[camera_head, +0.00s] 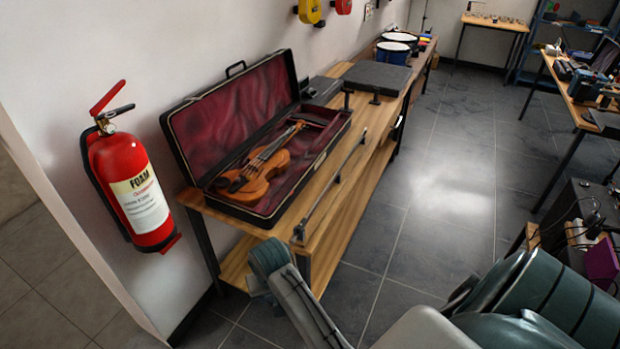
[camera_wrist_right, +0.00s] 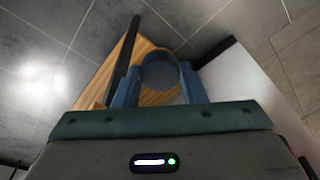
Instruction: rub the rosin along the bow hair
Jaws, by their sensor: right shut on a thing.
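My right gripper (camera_wrist_right: 160,76) shows in the right wrist view, its two blue fingers shut on a small round piece, which I take to be the rosin (camera_wrist_right: 160,58). A thin dark bar runs just left of the fingers; I cannot tell whether it is the bow or touches the rosin. In the head view the bow (camera_head: 338,177) lies lengthwise along the table's front side, at its near end on a small dark stand (camera_head: 299,232). Its hair is too fine to make out. The right gripper's fingertips are hidden in the head view. My left gripper is not in view.
The wooden table (camera_head: 240,268) stands against the wall. An open case (camera_head: 325,143) with a red lining holds a violin (camera_head: 258,170) behind the bow. A fire extinguisher (camera_head: 130,185) hangs on the wall at left. The floor right of the table is clear.

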